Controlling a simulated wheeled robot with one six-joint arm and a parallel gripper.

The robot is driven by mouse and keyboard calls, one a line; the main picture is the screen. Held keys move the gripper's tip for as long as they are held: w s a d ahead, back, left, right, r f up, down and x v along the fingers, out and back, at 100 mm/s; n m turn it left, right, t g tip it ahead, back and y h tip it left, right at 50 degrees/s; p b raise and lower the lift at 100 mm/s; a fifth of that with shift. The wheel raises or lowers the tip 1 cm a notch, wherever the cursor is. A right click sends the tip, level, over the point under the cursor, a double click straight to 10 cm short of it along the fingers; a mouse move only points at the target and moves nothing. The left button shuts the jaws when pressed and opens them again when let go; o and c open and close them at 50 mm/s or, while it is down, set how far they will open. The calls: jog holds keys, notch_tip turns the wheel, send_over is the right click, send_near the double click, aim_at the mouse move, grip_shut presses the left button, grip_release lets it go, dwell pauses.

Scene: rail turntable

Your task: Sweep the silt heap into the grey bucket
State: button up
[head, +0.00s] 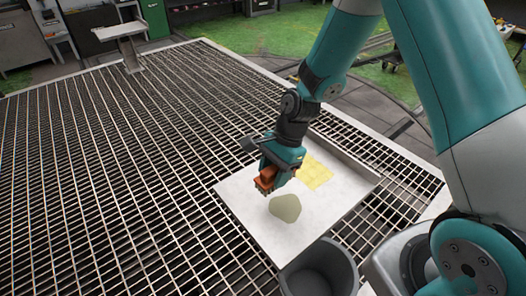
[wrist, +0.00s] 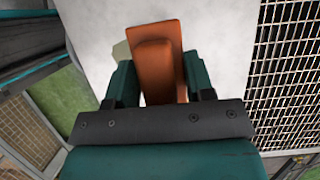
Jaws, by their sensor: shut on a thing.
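The silt heap (head: 285,208) is a smooth, pale grey-green mound on the white tray (head: 240,205). A corner of what looks like the heap shows in the wrist view (wrist: 121,51), mostly hidden behind the held tool. The grey bucket (head: 345,258) stands at the tray's near edge, below the heap in the head view, and its lower part is cut off by the frame. My gripper (head: 268,178) is shut on an orange-brown tool (wrist: 158,60), just up and left of the heap. I cannot tell whether the tool touches the tray.
A flat yellow patch (head: 314,172) lies on the tray behind my gripper. A raised wall (head: 345,158) runs along the tray's far right side. Open metal grating (head: 110,180) surrounds the tray. A small grey stand (head: 128,45) is far off at the back left.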

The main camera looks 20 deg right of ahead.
jog(key=shift+w, duration=0.3)
jog(key=shift+w+f+b, duration=0.1)
jog(key=shift+f+b, duration=0.15)
jog(key=shift+b, duration=0.05)
notch_tip(320, 180, down, 5)
jog(key=b, duration=0.5)
jog(key=shift+f, duration=0.15)
jog(key=shift+f, duration=0.55)
jog(key=shift+s, duration=0.2)
jog(key=shift+s+d+r, duration=0.1)
jog(key=shift+s+d, duration=0.15)
jog(key=shift+s, duration=0.45)
jog(key=shift+s+d+r, duration=0.1)
jog(key=shift+s+d, duration=0.15)
jog(key=shift+s, duration=0.4)
jog(key=shift+s+d+f+p, duration=0.15)
jog(key=shift+s+d, duration=0.3)
jog(key=shift+s, duration=0.8)
jog(key=shift+s+d+f+p, duration=0.15)
jog(key=shift+s+d, duration=0.25)
jog(key=shift+s, duration=0.9)
jog(key=shift+s+d+p, duration=0.25)
jog(key=shift+s+d, duration=0.2)
jog(key=shift+s, duration=0.8)
